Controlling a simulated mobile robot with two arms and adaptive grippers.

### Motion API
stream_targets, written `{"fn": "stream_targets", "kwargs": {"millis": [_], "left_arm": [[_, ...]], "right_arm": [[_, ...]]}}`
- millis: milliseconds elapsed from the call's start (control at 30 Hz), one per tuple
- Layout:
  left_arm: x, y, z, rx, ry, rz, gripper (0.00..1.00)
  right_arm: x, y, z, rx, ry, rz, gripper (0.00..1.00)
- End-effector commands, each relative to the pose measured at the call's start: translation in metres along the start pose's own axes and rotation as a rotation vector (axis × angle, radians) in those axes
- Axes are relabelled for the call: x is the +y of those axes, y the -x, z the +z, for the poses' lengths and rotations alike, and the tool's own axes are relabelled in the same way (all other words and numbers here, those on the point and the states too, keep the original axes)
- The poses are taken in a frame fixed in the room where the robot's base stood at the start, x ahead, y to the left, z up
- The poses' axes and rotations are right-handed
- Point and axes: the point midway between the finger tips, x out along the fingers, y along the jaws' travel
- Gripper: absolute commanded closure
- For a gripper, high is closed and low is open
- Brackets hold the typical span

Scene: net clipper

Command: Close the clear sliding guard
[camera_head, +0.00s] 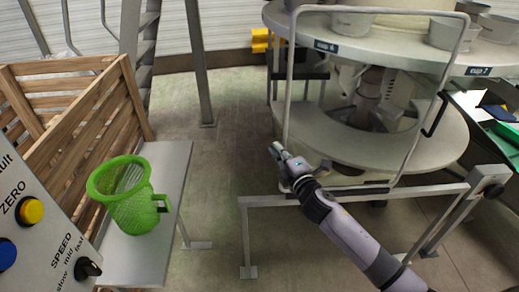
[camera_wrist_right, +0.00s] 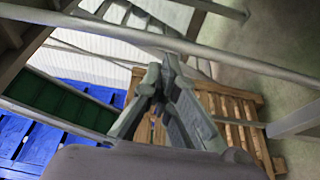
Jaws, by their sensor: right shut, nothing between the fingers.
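The guard shows in the head view as a tall thin grey frame (camera_head: 289,80) in front of the round machine; its clear panel is hard to make out. A dark handle (camera_head: 434,116) sits on its right side, and its lower edge meets a dark strip (camera_head: 345,190) on the low rail. My right gripper (camera_head: 277,150) is shut and empty, close to the lower end of the frame's left upright; I cannot tell whether they touch. Its closed fingers also show in the right wrist view (camera_wrist_right: 165,68). My left gripper is not in view.
A low metal rail (camera_head: 340,199) stands before the round machine (camera_head: 320,135), whose upper disc carries several cups. At left are a green mesh basket (camera_head: 130,197) on a grey bench (camera_head: 172,160), a wooden crate (camera_head: 110,110) and a control panel (camera_head: 45,240). Floor between is clear.

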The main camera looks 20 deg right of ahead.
Motion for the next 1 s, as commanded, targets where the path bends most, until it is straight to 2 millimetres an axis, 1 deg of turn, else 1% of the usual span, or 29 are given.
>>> {"fn": "stream_targets", "kwargs": {"millis": [33, 167, 200, 600, 700, 800, 900, 1000], "left_arm": [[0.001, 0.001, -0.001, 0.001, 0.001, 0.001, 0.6], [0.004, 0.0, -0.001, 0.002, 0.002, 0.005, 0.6], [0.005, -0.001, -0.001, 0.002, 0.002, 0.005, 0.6], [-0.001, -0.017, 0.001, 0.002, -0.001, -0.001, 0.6], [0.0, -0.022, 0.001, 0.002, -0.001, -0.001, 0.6], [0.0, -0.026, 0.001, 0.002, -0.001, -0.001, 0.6], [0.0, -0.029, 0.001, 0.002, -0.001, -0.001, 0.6], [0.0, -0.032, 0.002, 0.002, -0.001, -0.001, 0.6]], "right_arm": [[0.0, 0.006, 0.02, -0.007, 0.007, -0.004, 1.0], [-0.001, 0.022, 0.063, -0.007, 0.008, -0.004, 1.0], [-0.002, 0.026, 0.076, -0.007, 0.009, -0.004, 1.0], [-0.003, 0.073, 0.209, -0.008, 0.006, -0.003, 1.0], [-0.003, 0.083, 0.237, -0.007, 0.004, -0.003, 1.0], [-0.002, 0.091, 0.262, -0.007, 0.003, -0.002, 1.0], [-0.002, 0.098, 0.281, -0.007, 0.002, -0.002, 1.0], [-0.001, 0.103, 0.296, -0.006, 0.002, -0.002, 1.0]]}}
